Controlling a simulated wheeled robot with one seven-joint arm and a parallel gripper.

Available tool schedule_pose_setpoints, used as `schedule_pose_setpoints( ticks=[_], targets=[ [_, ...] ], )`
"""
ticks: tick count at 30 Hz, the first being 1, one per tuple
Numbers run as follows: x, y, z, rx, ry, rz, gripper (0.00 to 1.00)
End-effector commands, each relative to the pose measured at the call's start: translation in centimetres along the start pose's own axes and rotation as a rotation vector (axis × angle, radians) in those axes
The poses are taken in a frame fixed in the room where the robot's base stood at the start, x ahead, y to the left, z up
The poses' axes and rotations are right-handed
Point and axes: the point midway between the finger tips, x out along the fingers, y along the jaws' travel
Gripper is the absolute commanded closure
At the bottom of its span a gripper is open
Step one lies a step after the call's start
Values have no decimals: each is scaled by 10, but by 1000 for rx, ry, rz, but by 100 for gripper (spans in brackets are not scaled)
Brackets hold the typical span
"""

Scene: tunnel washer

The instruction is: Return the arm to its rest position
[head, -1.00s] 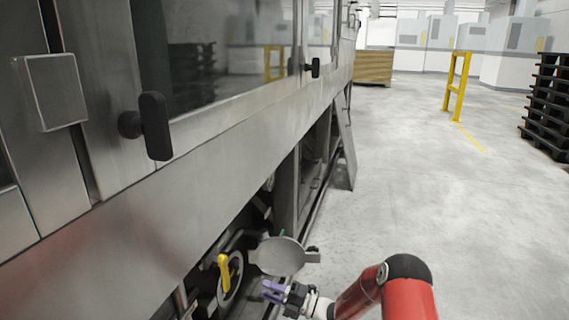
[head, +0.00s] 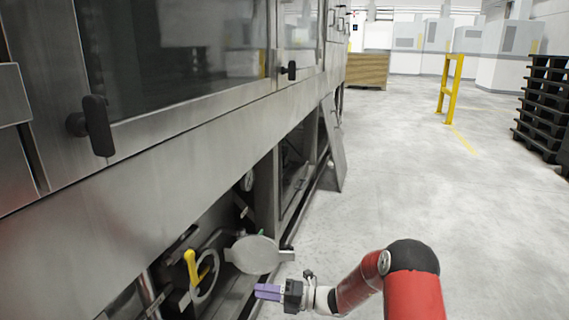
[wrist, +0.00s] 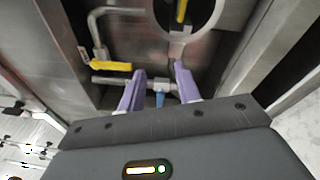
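My gripper (head: 268,292) with purple fingers is at the lower middle of the head view, at the end of my red arm. It is in front of the washer's open lower bay, near a round grey cover (head: 256,254) that stands swung out. In the wrist view my gripper (wrist: 158,88) shows its two purple fingers apart with nothing held between them. A yellow handle (head: 191,268) on a round port is left of the gripper; in the wrist view a yellow handle (wrist: 181,12) shows at the top, beyond the fingers.
The steel washer (head: 180,150) fills the left, with black door handles (head: 98,125) sticking out. A tilted panel (head: 333,142) leans at its lower side. A yellow barrier (head: 451,88) and black pallets (head: 545,105) stand farther off. The floor (head: 400,190) between is clear.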

Motion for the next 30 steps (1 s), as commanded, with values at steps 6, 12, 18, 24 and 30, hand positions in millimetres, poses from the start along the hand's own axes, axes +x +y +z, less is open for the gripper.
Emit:
schedule_pose_setpoints(
  ticks=[6,12,18,24,30],
  targets=[
    [0,46,-17,-266,167,-76,66],
    [-14,105,-49,-676,428,-168,66],
    [-48,163,-90,-1159,764,-239,66],
    [-95,212,-127,-1606,1128,-263,66],
    [-148,254,-161,-1993,1536,-238,66]
  ],
)
